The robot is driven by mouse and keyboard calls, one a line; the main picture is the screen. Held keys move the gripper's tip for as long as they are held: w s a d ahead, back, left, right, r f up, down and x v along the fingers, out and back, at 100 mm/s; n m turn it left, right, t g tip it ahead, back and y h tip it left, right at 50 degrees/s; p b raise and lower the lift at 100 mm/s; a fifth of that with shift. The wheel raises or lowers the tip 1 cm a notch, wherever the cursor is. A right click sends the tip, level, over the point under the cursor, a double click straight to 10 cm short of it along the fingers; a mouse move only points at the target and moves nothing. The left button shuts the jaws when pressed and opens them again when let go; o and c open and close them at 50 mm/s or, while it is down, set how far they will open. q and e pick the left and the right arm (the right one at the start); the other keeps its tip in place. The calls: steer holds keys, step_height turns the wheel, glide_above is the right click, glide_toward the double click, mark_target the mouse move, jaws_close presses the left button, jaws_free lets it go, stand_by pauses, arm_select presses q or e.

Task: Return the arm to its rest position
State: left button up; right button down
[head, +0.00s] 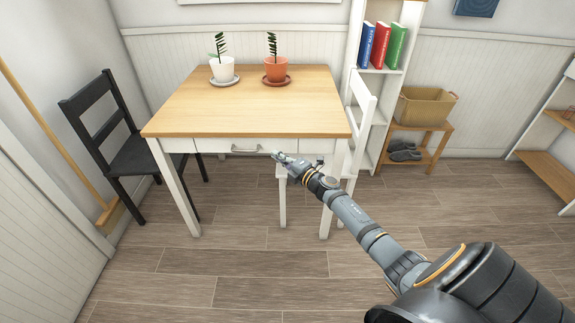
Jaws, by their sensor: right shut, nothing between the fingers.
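My right arm comes in from the lower right and stretches toward the front edge of the wooden table (246,103). My right gripper (277,155) is shut and empty, by the table's front edge near the drawer handle (246,149). I cannot tell whether it touches the table. My left gripper is not in view.
A potted plant in a white pot (222,70) and one in an orange pot (275,69) stand at the table's back. A black chair (110,130) is left, a white chair (362,105) right. A shelf (407,20) and basket (426,107) stand behind. The front floor is clear.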

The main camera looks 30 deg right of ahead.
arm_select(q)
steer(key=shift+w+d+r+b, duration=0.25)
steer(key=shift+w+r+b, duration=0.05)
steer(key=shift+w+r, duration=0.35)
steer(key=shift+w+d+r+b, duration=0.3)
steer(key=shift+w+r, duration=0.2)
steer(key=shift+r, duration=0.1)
arm_select(e)
steer(key=s, duration=0.3)
steer(key=s+d, duration=0.1)
steer(key=s, duration=0.1)
steer(key=shift+d+f, duration=0.1)
steer(key=shift+f, duration=0.2)
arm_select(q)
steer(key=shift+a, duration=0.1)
